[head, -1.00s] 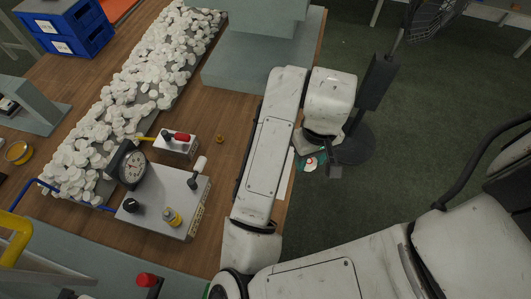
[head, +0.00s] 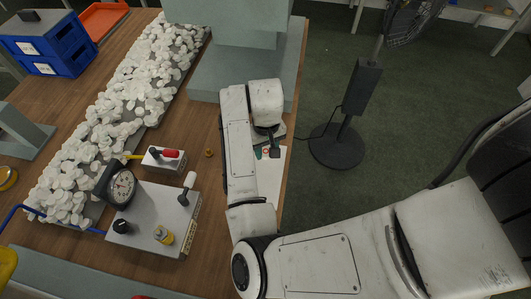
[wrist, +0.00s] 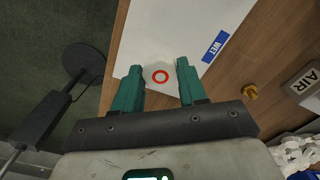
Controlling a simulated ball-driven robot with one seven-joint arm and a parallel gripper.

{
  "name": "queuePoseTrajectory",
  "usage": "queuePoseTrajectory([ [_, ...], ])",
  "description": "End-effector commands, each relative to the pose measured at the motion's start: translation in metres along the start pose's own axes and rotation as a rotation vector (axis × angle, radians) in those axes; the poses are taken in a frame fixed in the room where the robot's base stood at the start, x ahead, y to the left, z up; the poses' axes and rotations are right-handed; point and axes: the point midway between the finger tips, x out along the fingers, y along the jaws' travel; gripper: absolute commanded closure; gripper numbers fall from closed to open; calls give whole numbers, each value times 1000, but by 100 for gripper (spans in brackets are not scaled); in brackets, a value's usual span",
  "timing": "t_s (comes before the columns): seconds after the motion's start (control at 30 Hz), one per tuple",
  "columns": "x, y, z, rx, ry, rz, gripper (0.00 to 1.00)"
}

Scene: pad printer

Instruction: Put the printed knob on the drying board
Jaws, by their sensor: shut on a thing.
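My gripper (wrist: 158,68) has teal fingers and is shut on the printed knob (wrist: 161,77), a white disc whose face bears a red ring. The knob's white rim is hard to tell from the white behind it. In the head view the gripper (head: 266,153) is past the end of my arm, over the table's right side. The drying board (wrist: 170,25) is a white board with a blue "WET" label (wrist: 215,46). It lies under and beyond the fingers. In the head view the board (head: 271,181) is partly hidden by my arm. The height above it is unclear.
A small brass piece (head: 209,153) sits on the table left of my arm. A grey control box with a gauge (head: 120,186) and a heap of white discs (head: 130,100) stand farther left. A fan stand (head: 336,146) is on the floor at the right.

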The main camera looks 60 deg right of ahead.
Motion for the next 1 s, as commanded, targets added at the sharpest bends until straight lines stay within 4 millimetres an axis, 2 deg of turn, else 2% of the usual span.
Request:
queuePoseTrajectory([
  [0.23, 30, -1, -2, -2, -2, 0, 87],
  [0.67, 37, -1, -2, -2, -1, 1, 87],
  [0.7, 36, -1, -2, -2, 0, 0, 55],
  [0.93, 36, -1, -2, -2, 0, 0, 33],
  [1.0, 36, -1, -2, -1, 0, 0, 33],
])
